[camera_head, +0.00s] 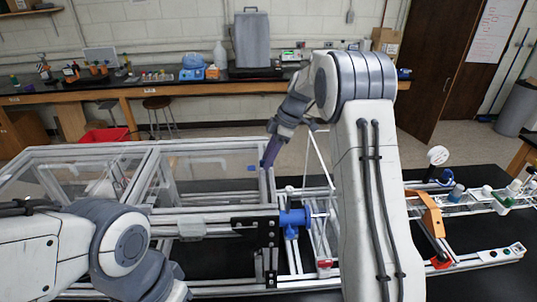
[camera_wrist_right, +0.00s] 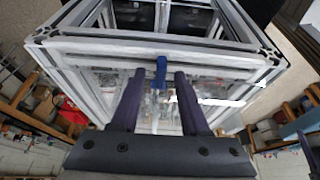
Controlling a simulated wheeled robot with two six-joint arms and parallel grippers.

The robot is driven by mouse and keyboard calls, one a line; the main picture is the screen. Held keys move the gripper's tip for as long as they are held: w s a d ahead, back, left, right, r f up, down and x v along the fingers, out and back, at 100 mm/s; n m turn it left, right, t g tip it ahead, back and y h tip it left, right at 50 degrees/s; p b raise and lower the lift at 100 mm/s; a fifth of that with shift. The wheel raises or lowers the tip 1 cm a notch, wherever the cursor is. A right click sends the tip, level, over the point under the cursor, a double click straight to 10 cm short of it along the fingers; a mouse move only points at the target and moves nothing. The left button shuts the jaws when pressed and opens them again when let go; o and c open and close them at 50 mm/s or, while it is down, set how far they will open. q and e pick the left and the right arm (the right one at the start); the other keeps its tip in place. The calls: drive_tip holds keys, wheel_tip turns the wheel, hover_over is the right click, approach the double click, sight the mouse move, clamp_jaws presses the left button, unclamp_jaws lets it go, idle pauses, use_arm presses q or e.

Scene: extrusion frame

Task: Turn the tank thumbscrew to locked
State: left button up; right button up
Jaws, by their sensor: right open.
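The tank (camera_head: 105,165) is a clear-walled box with a pale metal frame, at the left of the head view. A small blue part, which looks like its thumbscrew (camera_wrist_right: 160,72), sits on the near frame rail in the right wrist view, its blue handle pointing along my fingers. My right gripper (camera_wrist_right: 155,88) is open, with its two dark purple fingers on either side of the blue handle. I cannot tell whether they touch it. In the head view the right gripper (camera_head: 269,158) is beside the tank's right corner post. My left arm shows at lower left; its gripper is out of view.
A blue cylinder (camera_head: 295,217) with a black bracket is on the rails right of the tank. A wooden bench (camera_head: 150,88) with lab items runs along the back wall.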

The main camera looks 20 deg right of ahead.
clamp_jaws()
